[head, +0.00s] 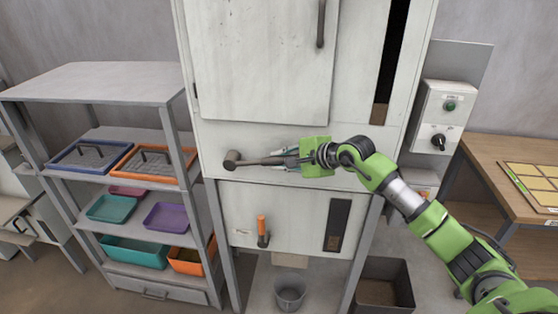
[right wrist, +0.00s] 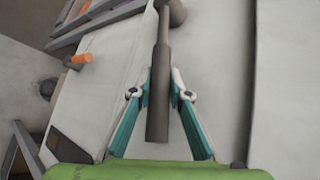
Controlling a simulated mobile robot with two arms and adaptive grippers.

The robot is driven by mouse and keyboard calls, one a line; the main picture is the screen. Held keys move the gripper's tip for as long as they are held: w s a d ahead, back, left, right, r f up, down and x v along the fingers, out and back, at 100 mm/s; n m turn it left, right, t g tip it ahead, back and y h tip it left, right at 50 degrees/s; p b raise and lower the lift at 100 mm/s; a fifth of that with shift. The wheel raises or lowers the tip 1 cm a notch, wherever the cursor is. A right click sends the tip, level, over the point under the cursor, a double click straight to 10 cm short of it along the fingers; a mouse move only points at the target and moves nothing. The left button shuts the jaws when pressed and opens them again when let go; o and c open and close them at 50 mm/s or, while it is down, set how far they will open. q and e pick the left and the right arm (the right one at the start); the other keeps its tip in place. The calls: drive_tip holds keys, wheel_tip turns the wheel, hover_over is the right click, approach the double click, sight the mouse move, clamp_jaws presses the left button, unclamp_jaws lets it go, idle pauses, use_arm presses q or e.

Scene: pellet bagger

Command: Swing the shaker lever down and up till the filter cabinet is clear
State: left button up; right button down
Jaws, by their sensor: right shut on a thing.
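The shaker lever (head: 262,160) is a dark bar with a round hub at its left end, on the front of the pale filter cabinet (head: 255,100). It lies close to level in the head view. My right gripper (head: 290,158) is shut on the lever's free end. In the right wrist view the teal fingers (right wrist: 160,85) sit on both sides of the lever (right wrist: 160,80). A tall dark window slot (head: 392,60) in the cabinet shows brown matter at its bottom. My left gripper is out of view.
A lower panel has an orange-handled lever (head: 262,232) and a second window (head: 338,225). A bucket (head: 290,291) stands below, with a dark bin (head: 383,285) to its right. A shelf of trays (head: 130,75) is at left. A switch box (head: 444,118) and wooden table (head: 495,150) are at right.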

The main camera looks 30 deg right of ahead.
drive_tip(key=shift+a+r, duration=0.1)
drive_tip(key=shift+r, duration=0.3)
drive_tip(key=c, duration=1.9)
unclamp_jaws()
drive_tip(key=v, duration=1.2)
drive_tip(key=shift+a, duration=0.2)
